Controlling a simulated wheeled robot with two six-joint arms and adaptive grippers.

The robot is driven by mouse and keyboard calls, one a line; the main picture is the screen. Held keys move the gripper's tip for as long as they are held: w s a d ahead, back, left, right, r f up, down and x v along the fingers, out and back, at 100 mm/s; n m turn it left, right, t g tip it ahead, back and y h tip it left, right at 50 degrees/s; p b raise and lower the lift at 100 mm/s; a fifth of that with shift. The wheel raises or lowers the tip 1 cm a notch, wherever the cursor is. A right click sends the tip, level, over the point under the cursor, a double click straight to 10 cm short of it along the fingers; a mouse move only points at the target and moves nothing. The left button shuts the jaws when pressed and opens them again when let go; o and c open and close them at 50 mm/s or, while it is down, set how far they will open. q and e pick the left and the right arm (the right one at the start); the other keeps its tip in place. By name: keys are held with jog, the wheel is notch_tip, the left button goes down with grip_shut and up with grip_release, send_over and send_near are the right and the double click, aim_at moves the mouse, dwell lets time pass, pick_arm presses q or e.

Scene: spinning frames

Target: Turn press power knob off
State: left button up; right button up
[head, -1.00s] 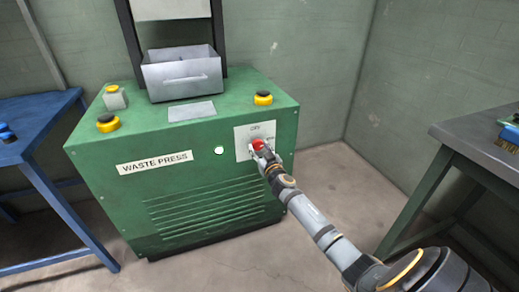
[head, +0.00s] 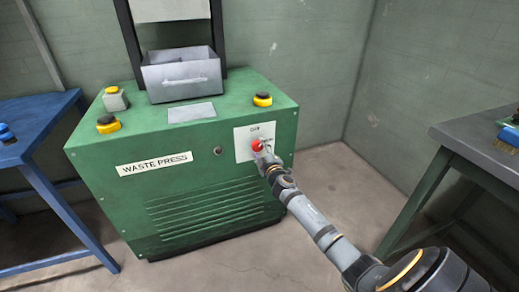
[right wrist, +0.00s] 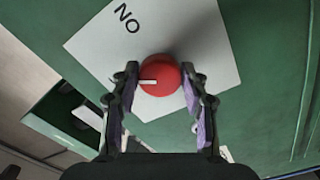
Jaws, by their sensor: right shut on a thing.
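The red power knob (head: 258,145) sits on a white plate (head: 243,148) at the right of the green press front. In the right wrist view the knob (right wrist: 160,76) shows a white mark pointing left, between my fingertips. My right gripper (head: 264,154) reaches it from the front right and is shut on it, with one finger (right wrist: 117,100) on each side. Black letters on the plate (right wrist: 190,30) show at upper left in the wrist view. Another label at lower right there is mostly hidden. My left gripper is out of view.
The green waste press (head: 110,195) carries yellow-and-black buttons (head: 108,124) and a grey metal bin (head: 183,76). A small round lamp (head: 218,151) on its front is dark. A blue table (head: 45,107) stands left, a grey table (head: 475,133) right. Floor between is clear.

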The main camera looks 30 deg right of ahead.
jog(key=n, duration=0.3)
jog(key=shift+p, duration=0.3)
jog(key=shift+n, duration=1.8)
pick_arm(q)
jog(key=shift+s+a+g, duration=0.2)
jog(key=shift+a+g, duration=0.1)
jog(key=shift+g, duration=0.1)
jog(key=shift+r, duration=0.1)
pick_arm(e)
jog(key=o, duration=1.1)
jog(key=shift+o, duration=0.2)
